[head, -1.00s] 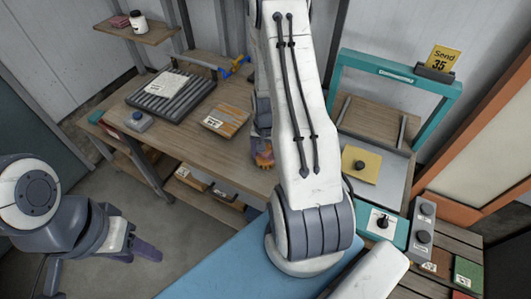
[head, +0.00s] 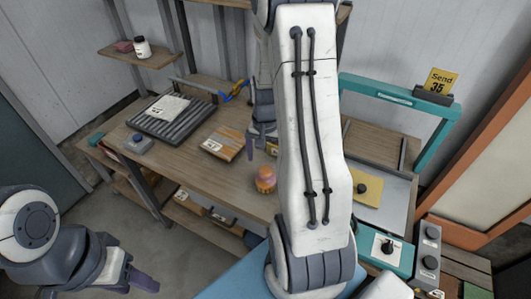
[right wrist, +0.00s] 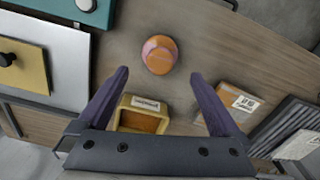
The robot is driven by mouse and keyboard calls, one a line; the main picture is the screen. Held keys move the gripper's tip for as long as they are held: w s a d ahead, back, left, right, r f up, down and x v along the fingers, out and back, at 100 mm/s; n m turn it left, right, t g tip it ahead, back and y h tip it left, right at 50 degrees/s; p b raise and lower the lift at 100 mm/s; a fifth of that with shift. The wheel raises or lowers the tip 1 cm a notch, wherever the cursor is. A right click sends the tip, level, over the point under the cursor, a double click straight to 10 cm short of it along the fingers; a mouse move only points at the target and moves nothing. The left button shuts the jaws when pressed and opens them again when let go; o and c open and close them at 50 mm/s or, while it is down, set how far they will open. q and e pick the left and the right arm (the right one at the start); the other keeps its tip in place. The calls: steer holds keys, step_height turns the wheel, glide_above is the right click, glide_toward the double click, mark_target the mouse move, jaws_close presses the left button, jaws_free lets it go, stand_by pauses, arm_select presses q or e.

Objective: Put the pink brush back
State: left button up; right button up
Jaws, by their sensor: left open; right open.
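An orange rounded object with a pink band (head: 265,180) stands on the wooden table near its front edge. It also shows in the right wrist view (right wrist: 159,54), ahead of the fingertips. I cannot tell whether it is the pink brush; no clear brush shape shows. My right gripper (head: 263,138) is open and empty, behind the orange object and apart from it. In the right wrist view, its fingers (right wrist: 158,75) are spread wide. A small pinkish block (head: 122,46) lies on the wall shelf. My left gripper (head: 138,283) is open and empty at the lower left, off the table.
A yellow labelled box (right wrist: 143,115) lies below and between the fingers. Beside it is an orange-brown labelled box (head: 223,143), then a dark ribbed tray (head: 170,118). A teal frame (head: 430,112) and a yellow sheet with a black knob (head: 366,190) are at right.

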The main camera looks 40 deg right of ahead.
steer(key=shift+r, duration=1.1)
steer(key=shift+w+a, duration=0.1)
steer(key=shift+a, duration=0.15)
steer(key=s+a+r+n, duration=0.2)
steer(key=a+r+n, duration=0.15)
steer(key=a, duration=0.45)
steer(key=s+a+r+n, duration=0.25)
steer(key=a+n, duration=0.25)
steer(key=a, duration=0.4)
steer(key=s+a+r+n, duration=0.2)
steer(key=a+r+n, duration=0.15)
steer(key=a, duration=0.45)
steer(key=s+a+r+n+y, duration=0.1)
steer(key=s+a+n, duration=0.4)
steer(key=s, duration=0.5)
steer(key=shift+a+r+n, duration=0.2)
steer(key=shift+n, duration=0.5)
